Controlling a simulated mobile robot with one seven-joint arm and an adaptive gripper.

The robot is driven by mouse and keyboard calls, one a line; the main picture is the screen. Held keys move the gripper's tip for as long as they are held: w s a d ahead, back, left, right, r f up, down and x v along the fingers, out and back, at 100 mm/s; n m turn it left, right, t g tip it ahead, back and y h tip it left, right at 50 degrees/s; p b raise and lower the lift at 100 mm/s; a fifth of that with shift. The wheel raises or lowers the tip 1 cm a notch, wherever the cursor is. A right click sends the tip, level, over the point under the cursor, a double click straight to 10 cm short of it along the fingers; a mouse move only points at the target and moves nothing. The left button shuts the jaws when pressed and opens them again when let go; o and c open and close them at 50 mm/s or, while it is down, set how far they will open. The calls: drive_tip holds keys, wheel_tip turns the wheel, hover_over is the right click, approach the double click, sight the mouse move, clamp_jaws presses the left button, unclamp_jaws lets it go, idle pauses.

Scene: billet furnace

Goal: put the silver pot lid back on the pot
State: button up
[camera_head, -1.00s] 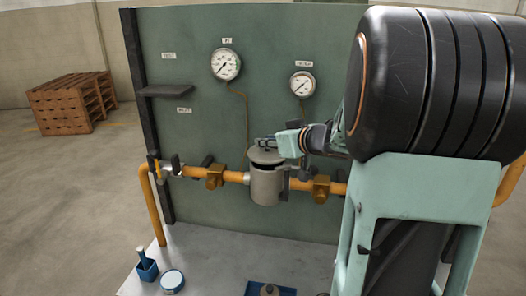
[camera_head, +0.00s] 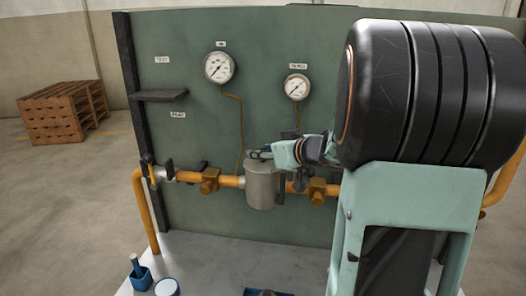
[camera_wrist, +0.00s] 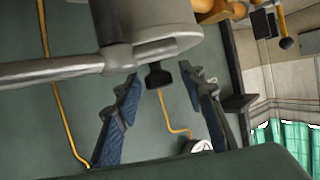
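The silver-grey pot (camera_head: 262,188) is an upright cylinder set in the orange pipe line in front of the green panel. Its lid (camera_head: 262,164) sits on top and looks level, though my gripper partly covers it. In the wrist view the pot body (camera_wrist: 150,18) fills the top, with the lid rim (camera_wrist: 168,47) below it. The dark lid knob (camera_wrist: 158,76) sticks out between my fingertips. My gripper (camera_head: 259,154) is at the top of the pot. In the wrist view its blue-padded fingers (camera_wrist: 162,80) are apart, with space on both sides of the knob.
Orange pipe (camera_head: 229,181) with brass fittings runs on both sides of the pot. Two gauges (camera_head: 219,67) and a small dark shelf (camera_head: 158,95) are on the panel. A blue holder (camera_head: 141,279) and a round tin (camera_head: 167,288) stand at the front left of the bench.

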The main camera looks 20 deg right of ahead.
drive_tip(key=shift+r, duration=0.55)
drive_tip(key=p+v, duration=0.1)
drive_tip(key=v, duration=1.1)
